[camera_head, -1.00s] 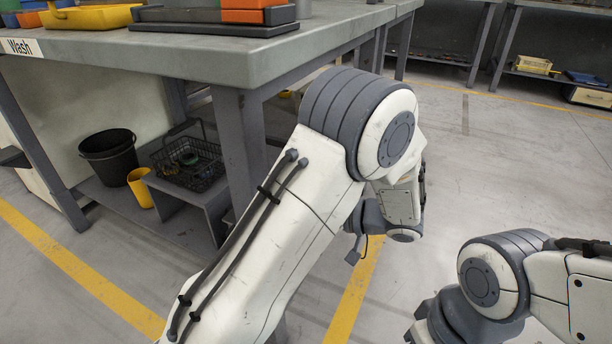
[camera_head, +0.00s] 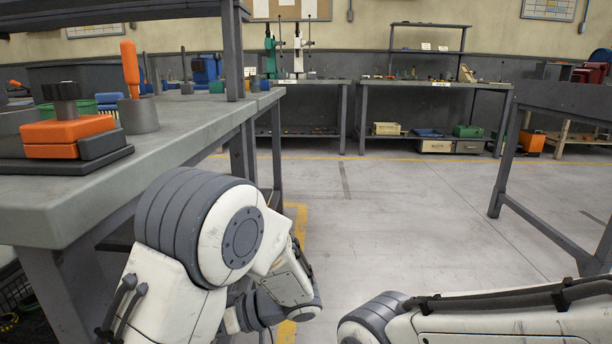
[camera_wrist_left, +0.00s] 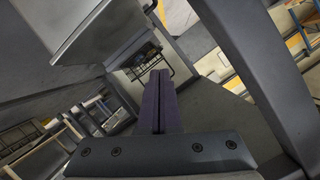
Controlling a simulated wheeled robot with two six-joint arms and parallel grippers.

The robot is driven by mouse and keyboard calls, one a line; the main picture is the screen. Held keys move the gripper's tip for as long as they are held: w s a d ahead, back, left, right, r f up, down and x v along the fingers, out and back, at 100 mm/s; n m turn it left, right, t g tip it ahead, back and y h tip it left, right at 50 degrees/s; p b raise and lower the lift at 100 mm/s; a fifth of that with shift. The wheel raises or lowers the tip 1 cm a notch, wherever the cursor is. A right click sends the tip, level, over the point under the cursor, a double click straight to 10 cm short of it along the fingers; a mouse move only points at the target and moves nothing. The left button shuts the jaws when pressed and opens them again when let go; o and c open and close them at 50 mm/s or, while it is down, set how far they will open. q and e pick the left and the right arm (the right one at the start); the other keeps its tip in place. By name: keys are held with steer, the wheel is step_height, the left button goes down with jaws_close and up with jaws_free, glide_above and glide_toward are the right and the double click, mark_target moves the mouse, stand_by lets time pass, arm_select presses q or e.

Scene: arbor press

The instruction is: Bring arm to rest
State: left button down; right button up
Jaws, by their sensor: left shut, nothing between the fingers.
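My left arm comes in at the bottom left of the head view, its elbow bent beside the near bench. Its gripper cannot be made out there. In the left wrist view my left gripper (camera_wrist_left: 158,90) is shut, its two dark purple fingers together with nothing between them. Grey bench surfaces and legs show close around the fingers in that view. My right arm lies across the bottom right corner of the head view; its gripper is out of the picture.
A grey bench (camera_head: 190,125) stands close at left, holding an orange block fixture (camera_head: 68,132) and an orange-handled tool (camera_head: 130,68). A back bench (camera_head: 315,82) carries a green press (camera_head: 270,55) and a white press (camera_head: 298,55). Another bench (camera_head: 560,98) stands right. Open floor (camera_head: 400,210) lies between.

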arm_select(q)
steer(key=s+d+r+m+t+h+p, duration=0.1)
steer(key=s+d+r+m+h+p, duration=0.5)
steer(key=s+d+m+h, duration=0.3)
steer(key=s+d+r+m+h+p, duration=0.6)
steer(key=s+d+m, duration=0.3)
steer(key=m, duration=0.1)
step_height(320, 180, up, 37)
steer(key=p, duration=3.7)
steer(key=shift+a, duration=0.2)
